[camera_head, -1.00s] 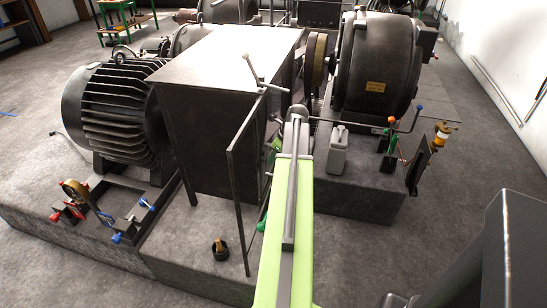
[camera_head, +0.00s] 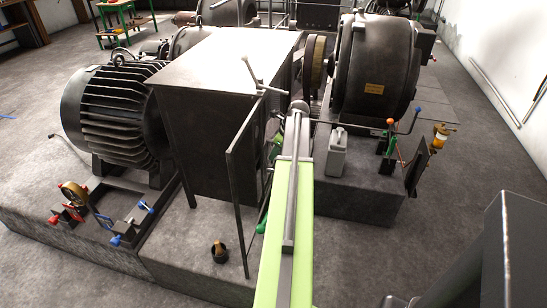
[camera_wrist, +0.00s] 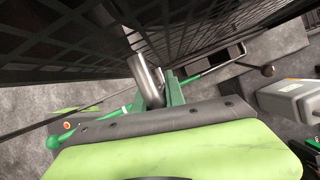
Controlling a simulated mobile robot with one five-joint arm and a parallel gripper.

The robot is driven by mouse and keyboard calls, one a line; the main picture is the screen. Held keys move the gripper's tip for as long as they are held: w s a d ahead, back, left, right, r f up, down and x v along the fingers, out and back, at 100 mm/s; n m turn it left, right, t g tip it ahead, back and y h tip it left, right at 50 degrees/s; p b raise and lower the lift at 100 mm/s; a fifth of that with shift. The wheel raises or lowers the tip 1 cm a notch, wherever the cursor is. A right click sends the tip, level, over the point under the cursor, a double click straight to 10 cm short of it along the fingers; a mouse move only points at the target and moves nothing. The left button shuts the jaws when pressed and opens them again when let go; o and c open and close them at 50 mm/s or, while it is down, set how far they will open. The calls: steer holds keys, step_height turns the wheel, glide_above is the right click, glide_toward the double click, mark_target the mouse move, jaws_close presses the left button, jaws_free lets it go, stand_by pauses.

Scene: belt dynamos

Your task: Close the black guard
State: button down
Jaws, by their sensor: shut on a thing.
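The black guard (camera_head: 232,62) is a large dark box in the middle of the head view. Its framed mesh door (camera_head: 236,200) stands open, swung out from the box, and shows nearly edge-on. In the wrist view the black mesh (camera_wrist: 215,35) fills the top. A grey metal bar (camera_wrist: 143,78), apparently the door's handle, runs down from the mesh between the green fingers of my gripper (camera_wrist: 158,88). My gripper is shut on this bar. In the head view the arm hides most of my gripper.
A finned black motor (camera_head: 112,112) is left of the guard and a round dark dynamo (camera_head: 378,65) right.

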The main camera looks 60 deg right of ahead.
steer(key=c, duration=1.5)
jaws_free()
steer(key=shift+w+d, duration=0.1)
steer(key=shift+d, duration=0.25)
steer(key=shift+c, duration=0.2)
steer(key=shift+o, duration=0.7)
steer(key=shift+a, duration=0.1)
steer(key=a+p+v, duration=0.1)
steer(key=p+v, duration=1.5)
steer(key=v, duration=0.1)
steer(key=shift+d+r, duration=0.2)
steer(key=shift+d, duration=0.2)
steer(key=shift+s, duration=0.2)
